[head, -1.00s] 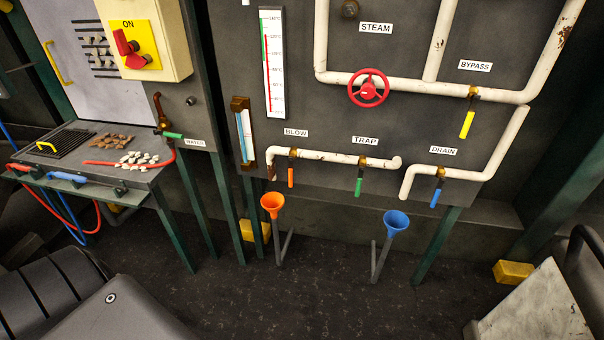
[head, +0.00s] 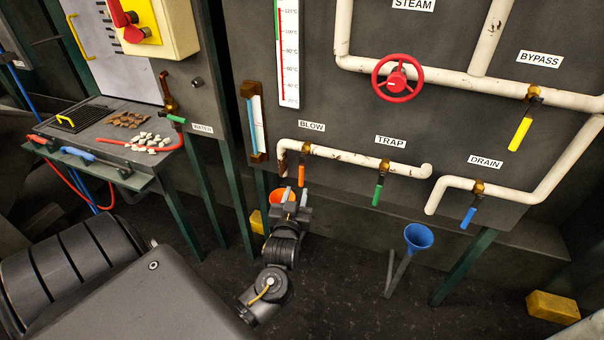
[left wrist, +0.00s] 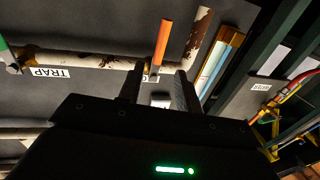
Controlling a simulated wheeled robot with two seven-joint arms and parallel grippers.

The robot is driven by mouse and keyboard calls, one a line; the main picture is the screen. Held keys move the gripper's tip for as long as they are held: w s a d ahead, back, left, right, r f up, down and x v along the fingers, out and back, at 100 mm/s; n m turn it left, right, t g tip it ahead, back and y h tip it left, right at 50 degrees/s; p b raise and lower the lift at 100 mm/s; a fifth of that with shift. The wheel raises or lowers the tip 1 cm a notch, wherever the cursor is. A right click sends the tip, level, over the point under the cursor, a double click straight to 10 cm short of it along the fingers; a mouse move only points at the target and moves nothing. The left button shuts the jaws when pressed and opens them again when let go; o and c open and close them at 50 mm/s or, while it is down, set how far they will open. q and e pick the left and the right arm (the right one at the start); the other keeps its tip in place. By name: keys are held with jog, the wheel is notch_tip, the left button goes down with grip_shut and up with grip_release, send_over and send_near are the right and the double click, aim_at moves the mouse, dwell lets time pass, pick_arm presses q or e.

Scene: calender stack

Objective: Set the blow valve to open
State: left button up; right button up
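The blow valve's orange handle (head: 302,175) hangs straight down, across the white pipe, under the BLOW label (head: 311,126). My left gripper (head: 296,197) is just below the handle, in front of the orange funnel (head: 277,198), which it partly covers. In the left wrist view the picture is turned over, and the orange handle (left wrist: 162,44) points up. There the two fingers of my left gripper (left wrist: 158,88) stand apart with nothing held between them; the valve is just beyond the gap. I cannot tell whether a finger touches the handle. My right gripper is out of view.
The green TRAP handle (head: 379,188) and blue DRAIN handle (head: 470,213) hang to the right. A gauge glass (head: 255,125) is close on the left. A red handwheel (head: 397,78) is above. A blue funnel (head: 418,237) stands lower right.

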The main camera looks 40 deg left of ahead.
aim_at(301, 175)
pick_arm(q)
jog(key=x, duration=1)
jog(key=shift+c, duration=0.4)
grip_shut()
